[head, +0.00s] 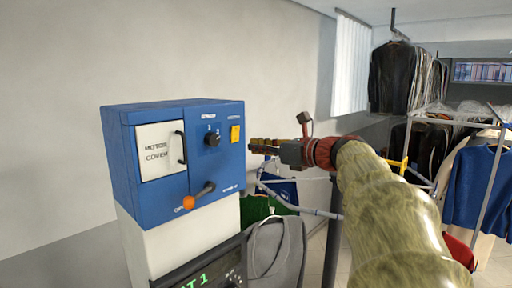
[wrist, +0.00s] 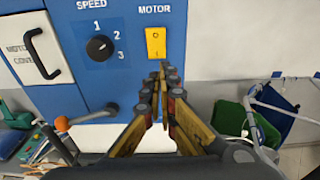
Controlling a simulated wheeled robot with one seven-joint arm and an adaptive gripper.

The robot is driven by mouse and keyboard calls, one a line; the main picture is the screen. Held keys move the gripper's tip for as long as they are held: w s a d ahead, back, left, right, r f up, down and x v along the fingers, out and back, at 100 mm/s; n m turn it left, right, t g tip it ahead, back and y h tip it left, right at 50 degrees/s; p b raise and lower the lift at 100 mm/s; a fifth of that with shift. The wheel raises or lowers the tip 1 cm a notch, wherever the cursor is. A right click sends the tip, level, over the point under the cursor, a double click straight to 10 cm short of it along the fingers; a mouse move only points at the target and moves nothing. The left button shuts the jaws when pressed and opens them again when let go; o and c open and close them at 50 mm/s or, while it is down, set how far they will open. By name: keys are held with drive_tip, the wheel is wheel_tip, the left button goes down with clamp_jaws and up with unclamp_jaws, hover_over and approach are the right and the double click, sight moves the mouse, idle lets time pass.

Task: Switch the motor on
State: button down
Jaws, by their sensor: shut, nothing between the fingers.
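The blue control box (head: 218,165) has a yellow motor switch (head: 235,134) at its upper right. In the wrist view the motor switch (wrist: 156,42) sits under the word MOTOR, with a 0 mark at its top and another mark at its lower end. My gripper (head: 252,146) is shut and empty, to the right of the box in the head view. In the wrist view my gripper's fingertips (wrist: 166,70) point at the box just below and right of the switch. I cannot tell whether they touch it.
A black speed knob (wrist: 100,47) is left of the switch. An orange-tipped lever (head: 190,202) sticks out lower on the box. A white motor cover (head: 161,150) with a handle is at left. Bins and a metal frame (wrist: 275,118) stand to the right.

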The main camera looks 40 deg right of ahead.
drive_tip(key=s+f+b, duration=0.1)
drive_tip(key=s+b, duration=0.1)
drive_tip(key=s, duration=0.6)
drive_tip(key=shift+s+d+f, duration=0.15)
drive_tip(key=shift+s+d, duration=0.1)
drive_tip(key=shift+d, duration=0.15)
